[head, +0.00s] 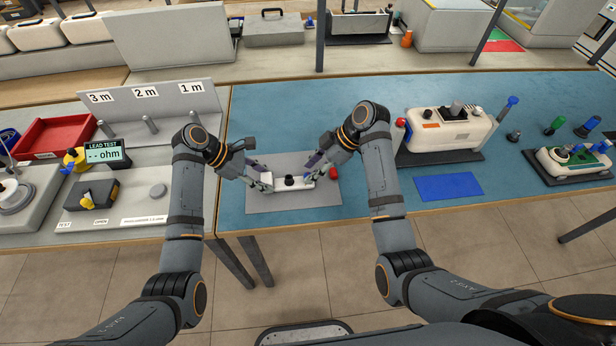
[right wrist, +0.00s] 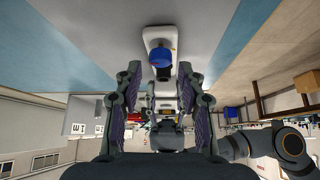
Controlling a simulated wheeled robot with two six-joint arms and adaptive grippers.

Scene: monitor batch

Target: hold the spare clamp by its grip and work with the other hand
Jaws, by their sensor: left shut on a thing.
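The spare clamp (head: 279,186) is a pale bar-like piece with a black knob on top, low over a grey mat. My left gripper (head: 262,181) is at its left end and shut on it. My right gripper (head: 309,172) is at its right end; in the right wrist view its two fingers (right wrist: 160,105) stand apart. A white body with a blue cap (right wrist: 160,57) shows ahead of and between them. Whether the right fingers touch the clamp is hard to tell. A small red piece (head: 333,174) lies at the mat's right side.
The grey mat (head: 260,203) lies on the blue table. Right of it are a large white device (head: 446,130), a blue pad (head: 449,187) and a smaller device with colored caps (head: 572,160). A lead test station (head: 107,152) and red tray (head: 55,134) stand left.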

